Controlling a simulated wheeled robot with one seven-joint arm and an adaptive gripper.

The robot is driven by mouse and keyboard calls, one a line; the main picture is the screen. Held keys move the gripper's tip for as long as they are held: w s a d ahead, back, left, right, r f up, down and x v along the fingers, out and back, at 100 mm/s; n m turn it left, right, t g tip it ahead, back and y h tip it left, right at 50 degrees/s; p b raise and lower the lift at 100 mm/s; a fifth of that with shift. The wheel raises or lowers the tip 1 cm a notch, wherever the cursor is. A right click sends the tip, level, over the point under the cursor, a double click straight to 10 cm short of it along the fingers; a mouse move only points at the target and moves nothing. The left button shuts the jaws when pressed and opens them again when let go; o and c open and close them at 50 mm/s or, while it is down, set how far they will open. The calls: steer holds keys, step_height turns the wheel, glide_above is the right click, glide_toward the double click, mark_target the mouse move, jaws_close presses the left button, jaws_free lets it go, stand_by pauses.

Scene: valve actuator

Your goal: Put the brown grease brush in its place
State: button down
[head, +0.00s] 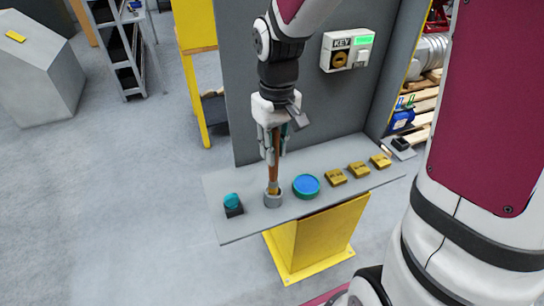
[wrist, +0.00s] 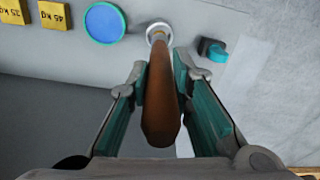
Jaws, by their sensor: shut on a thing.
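The brown grease brush (head: 273,172) is upright between the fingers of my gripper (head: 272,152), which is shut on its handle. Its lower end is at the mouth of a round grey cup (head: 273,201) on the grey shelf. In the wrist view the brush (wrist: 160,100) runs from between the fingers of my gripper (wrist: 161,95) toward the cup (wrist: 158,29). Its tip shows at or inside the cup's opening; how deep it sits is hard to tell.
The grey shelf (head: 235,228) also holds a teal-topped knob (head: 232,203) left of the cup, a blue round dish (head: 306,186) to its right, and yellow weight blocks (head: 359,169) farther right. A grey panel with a KEY box (head: 346,50) rises behind.

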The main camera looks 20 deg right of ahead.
mark_target(274, 180)
steer(key=shift+f, duration=1.85)
steer(key=c, duration=1.4)
jaws_free()
steer(key=shift+c, duration=0.2)
